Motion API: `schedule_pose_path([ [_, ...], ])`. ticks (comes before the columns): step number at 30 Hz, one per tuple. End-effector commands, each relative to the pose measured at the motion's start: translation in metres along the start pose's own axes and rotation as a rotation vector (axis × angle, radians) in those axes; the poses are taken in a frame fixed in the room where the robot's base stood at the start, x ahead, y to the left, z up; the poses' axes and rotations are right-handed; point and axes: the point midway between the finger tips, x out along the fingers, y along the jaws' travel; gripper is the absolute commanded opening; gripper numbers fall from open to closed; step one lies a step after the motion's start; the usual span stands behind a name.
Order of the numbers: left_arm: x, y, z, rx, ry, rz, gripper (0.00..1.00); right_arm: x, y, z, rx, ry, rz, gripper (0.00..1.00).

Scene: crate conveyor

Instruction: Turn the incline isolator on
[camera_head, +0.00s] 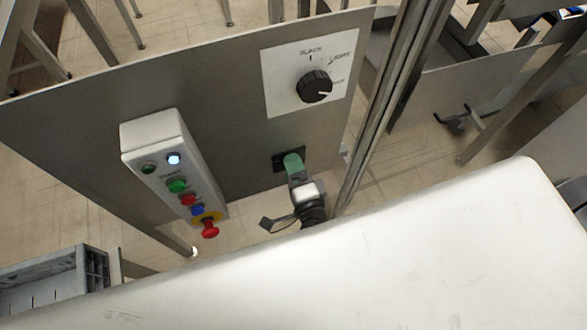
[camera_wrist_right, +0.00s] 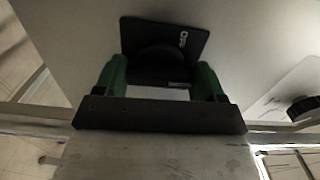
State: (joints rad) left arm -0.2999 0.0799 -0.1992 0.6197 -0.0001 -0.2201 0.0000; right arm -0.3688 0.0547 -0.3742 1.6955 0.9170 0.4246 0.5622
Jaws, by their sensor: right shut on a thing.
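The incline isolator is a small black square plate (camera_wrist_right: 190,38) with a round black knob (camera_wrist_right: 157,62), on the grey panel. A small white marking on the plate seems to read OFF. My right gripper (camera_wrist_right: 160,80) has its green fingers on both sides of the knob and is shut on it. In the head view the right gripper (camera_head: 292,163) reaches the panel and hides most of the isolator (camera_head: 277,161). Which way the knob points is hidden. My left gripper is not in view.
A white plate with a black dial (camera_head: 314,86), marked SLACK and LIGHT, is above and right of the isolator. A control box (camera_head: 152,130) with several coloured buttons and a red stop button (camera_head: 209,230) is to the left. A metal post (camera_head: 380,110) stands close on the right.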

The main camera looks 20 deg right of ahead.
Motion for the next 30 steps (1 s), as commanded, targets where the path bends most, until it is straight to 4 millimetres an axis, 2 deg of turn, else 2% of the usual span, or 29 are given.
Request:
schedule_pose_path([
  [19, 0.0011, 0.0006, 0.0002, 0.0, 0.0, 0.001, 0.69, -0.0003, 0.0006, -0.0006, 0.048, 0.001, 0.001, 0.47],
  [20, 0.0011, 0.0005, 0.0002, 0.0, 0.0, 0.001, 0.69, -0.0003, 0.0006, -0.0006, 0.048, 0.001, 0.001, 0.75],
  [24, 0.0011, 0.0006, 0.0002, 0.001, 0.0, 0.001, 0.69, -0.0002, 0.0005, -0.0004, 0.048, 0.001, 0.001, 0.96],
  [30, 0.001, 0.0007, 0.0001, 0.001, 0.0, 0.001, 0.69, -0.0002, 0.0003, -0.0003, 0.048, 0.001, 0.001, 0.96],
])
